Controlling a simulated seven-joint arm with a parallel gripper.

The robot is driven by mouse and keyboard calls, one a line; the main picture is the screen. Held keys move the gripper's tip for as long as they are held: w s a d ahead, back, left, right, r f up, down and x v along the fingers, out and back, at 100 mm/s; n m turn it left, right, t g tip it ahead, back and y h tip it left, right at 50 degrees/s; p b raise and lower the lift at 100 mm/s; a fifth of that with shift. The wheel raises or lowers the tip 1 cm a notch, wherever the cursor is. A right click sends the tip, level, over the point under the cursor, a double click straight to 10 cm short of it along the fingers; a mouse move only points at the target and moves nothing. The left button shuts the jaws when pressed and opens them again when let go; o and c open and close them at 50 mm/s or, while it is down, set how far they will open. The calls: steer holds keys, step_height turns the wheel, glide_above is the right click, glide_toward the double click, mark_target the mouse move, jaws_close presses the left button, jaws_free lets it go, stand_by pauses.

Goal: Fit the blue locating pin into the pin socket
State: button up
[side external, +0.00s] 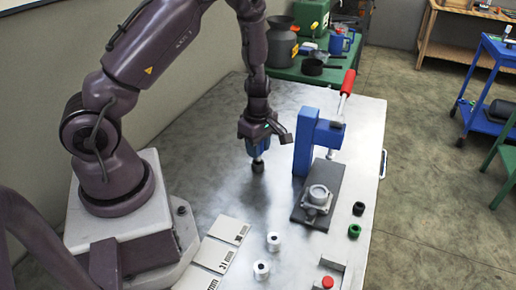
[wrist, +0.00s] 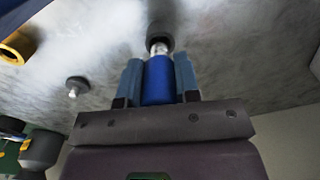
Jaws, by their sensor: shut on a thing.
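My gripper (side external: 259,150) points down over the steel table, left of the blue press. In the wrist view my gripper (wrist: 159,85) has its two fingers shut on the sides of the blue locating pin (wrist: 158,82). The pin has a blue body and a shiny silver tip. The tip meets a dark round piece (wrist: 160,35), which looks like the pin socket. This dark piece (side external: 257,166) also shows under the gripper in the side view. The pin looks roughly upright. I cannot tell whether the tip is inside the dark piece or only in front of it.
A blue press (side external: 306,150) with a red handle (side external: 348,82) stands close on the right. A grey fixture (side external: 317,197) sits on a dark plate before it. Black (side external: 358,208) and green (side external: 354,231) rings, white spools (side external: 273,242) and labelled plates (side external: 229,230) lie nearer the front.

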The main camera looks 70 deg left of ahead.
steer(key=shift+f, duration=0.25)
steer(key=shift+f, duration=0.15)
steer(key=shift+f, duration=0.45)
steer(key=o, duration=1)
steer(key=shift+c, duration=0.2)
steer(key=shift+r, duration=0.1)
